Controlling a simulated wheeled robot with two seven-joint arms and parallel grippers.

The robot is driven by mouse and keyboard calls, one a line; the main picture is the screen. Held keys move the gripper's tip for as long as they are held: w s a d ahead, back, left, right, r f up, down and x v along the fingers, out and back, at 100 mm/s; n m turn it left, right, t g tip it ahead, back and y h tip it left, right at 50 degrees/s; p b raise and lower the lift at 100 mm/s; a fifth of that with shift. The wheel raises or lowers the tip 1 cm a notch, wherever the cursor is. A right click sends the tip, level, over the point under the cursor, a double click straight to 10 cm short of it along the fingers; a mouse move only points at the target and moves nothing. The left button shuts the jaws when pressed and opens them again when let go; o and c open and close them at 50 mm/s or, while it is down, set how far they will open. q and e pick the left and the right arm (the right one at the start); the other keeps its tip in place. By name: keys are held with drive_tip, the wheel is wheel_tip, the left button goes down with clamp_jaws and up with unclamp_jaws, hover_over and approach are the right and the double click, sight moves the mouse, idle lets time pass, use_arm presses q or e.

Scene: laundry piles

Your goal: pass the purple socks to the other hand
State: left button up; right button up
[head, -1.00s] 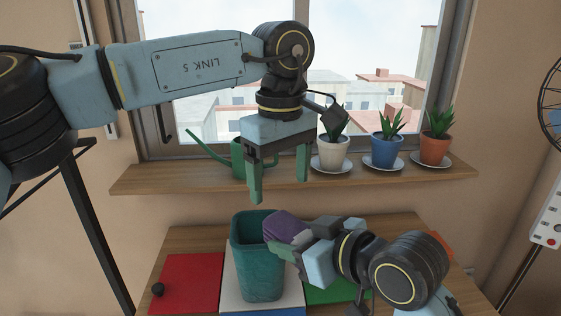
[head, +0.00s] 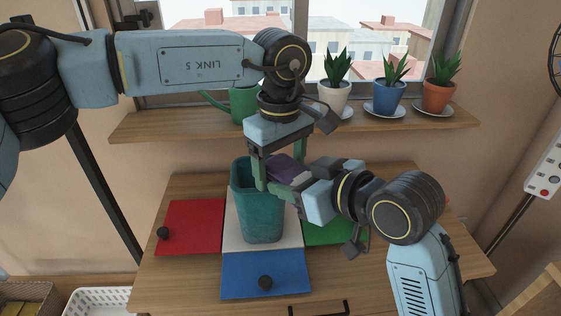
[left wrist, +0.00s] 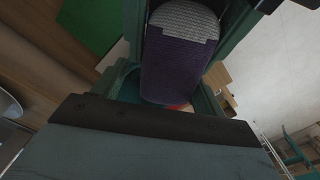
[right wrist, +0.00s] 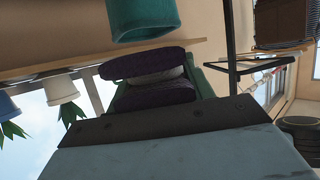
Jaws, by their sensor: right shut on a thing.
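The purple socks (head: 287,168) are a rolled bundle with a grey-white part, above the back right rim of the teal bin. They also show in the left wrist view (left wrist: 178,70) and the right wrist view (right wrist: 150,95). My right gripper (head: 283,180) comes in from the right and is shut on the socks. My left gripper (head: 279,170) points down from above, open, with its fingers on either side of the socks. I cannot tell whether the left fingers touch them. The right fingertips are partly hidden by the left gripper and the socks.
The teal bin (head: 262,220) stands on the wooden table among a red mat (head: 195,225), a blue mat (head: 240,280) and a green mat (head: 325,232). Behind, the windowsill (head: 190,127) holds a green watering can (head: 243,103) and potted plants (head: 388,95).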

use_arm(q)
drive_tip(key=c, duration=0.7)
drive_tip(key=shift+c, duration=0.8)
use_arm(e)
drive_tip(key=o, duration=1.1)
drive_tip(key=shift+a, duration=0.1)
drive_tip(key=shift+c, duration=0.2)
